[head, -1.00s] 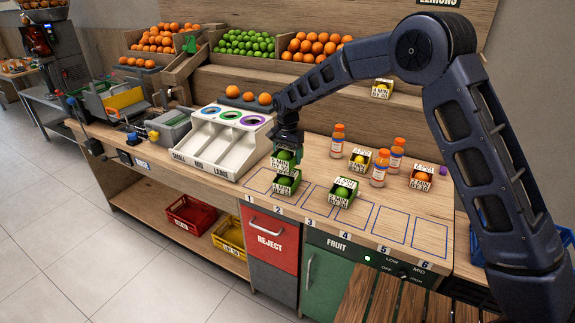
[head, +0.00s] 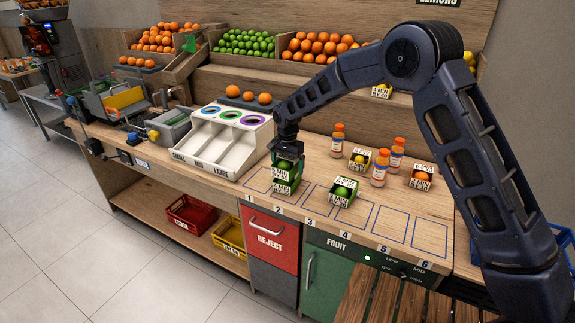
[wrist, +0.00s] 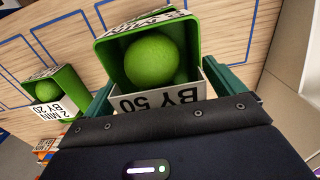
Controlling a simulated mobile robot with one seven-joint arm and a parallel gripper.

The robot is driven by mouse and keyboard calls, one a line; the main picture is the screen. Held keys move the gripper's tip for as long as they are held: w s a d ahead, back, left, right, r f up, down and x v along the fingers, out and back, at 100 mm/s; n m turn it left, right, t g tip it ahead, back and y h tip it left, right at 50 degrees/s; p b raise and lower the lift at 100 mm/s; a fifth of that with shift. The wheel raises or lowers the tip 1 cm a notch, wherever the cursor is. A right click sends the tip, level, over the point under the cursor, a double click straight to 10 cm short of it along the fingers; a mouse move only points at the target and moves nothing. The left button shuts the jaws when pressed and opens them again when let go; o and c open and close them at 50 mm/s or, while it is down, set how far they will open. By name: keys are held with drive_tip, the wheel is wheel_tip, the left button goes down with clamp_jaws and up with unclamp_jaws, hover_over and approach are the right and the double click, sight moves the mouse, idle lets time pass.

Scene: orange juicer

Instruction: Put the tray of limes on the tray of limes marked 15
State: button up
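My gripper (head: 288,150) is shut on a small green tray of limes (wrist: 112,65). In the wrist view its green fingers lie at both sides of the tray's white label, which reads "BY 50" upside down, with a lime inside. In the head view the held tray is level, directly over another green tray of limes (head: 283,187) at slot 2. They look stacked; I cannot tell if any gap remains. The lower tray's number is too small to read. A third green tray of limes (head: 341,196), by slot 4, reads "BY 20" in the wrist view (wrist: 68,80).
A white sorting chute (head: 215,150) stands close left of my gripper. Orange-capped bottles (head: 380,170), a yellow-fruit tray (head: 359,160) and an orange-fruit tray (head: 421,179) stand to the right. The outlined slots at the front right are clear.

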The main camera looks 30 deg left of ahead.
wheel_tip(320, 180, up, 12)
drive_tip(key=shift+r, duration=0.1)
idle(0.6)
